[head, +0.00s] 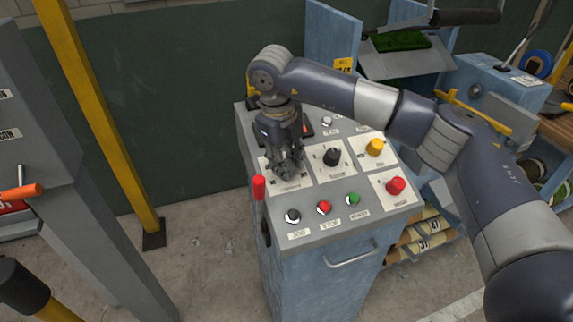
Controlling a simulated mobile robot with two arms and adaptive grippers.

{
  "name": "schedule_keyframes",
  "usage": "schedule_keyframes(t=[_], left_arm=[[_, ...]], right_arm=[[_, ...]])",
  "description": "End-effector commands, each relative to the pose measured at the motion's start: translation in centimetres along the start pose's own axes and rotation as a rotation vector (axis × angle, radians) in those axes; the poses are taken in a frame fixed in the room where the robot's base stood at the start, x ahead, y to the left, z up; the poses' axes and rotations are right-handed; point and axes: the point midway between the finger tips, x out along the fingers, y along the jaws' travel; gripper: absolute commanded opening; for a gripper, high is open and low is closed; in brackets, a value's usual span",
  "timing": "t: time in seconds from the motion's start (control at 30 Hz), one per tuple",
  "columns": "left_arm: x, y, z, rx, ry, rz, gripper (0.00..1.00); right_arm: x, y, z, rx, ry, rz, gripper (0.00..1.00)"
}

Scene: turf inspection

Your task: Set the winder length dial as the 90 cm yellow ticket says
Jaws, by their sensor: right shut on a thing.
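A blue-grey control console (315,262) with a sloped grey top stands in the middle of the head view. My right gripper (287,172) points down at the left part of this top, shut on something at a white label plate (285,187). The fingers hide what they hold; by its place it seems to be a dial, and its setting cannot be seen. My left gripper is not in view.
Beside the gripper are a black knob (332,157), a yellow knob (375,147) and a red knob (395,186). In front are black, red and green buttons (353,199) and a red-handled lever (259,188). A yellow post (105,120) stands left, with free floor between.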

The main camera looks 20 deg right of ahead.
Motion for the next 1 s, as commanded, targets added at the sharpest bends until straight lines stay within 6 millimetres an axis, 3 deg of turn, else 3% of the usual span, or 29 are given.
schedule_keyframes(t=[0.57, 0.6, 0.7, 1.0], left_arm=[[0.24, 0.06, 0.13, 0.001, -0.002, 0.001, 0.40], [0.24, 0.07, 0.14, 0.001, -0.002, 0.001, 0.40], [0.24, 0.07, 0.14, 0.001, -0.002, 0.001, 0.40], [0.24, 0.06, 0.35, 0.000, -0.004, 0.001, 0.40]], right_arm=[[-0.10, -0.03, 0.03, -0.033, -0.002, -0.011, 0.07], [-0.10, -0.03, 0.03, -0.033, -0.002, -0.011, 0.33], [-0.08, -0.03, 0.03, -0.033, -0.002, -0.011, 0.51], [-0.06, -0.02, 0.02, -0.032, -0.001, -0.011, 0.51]])
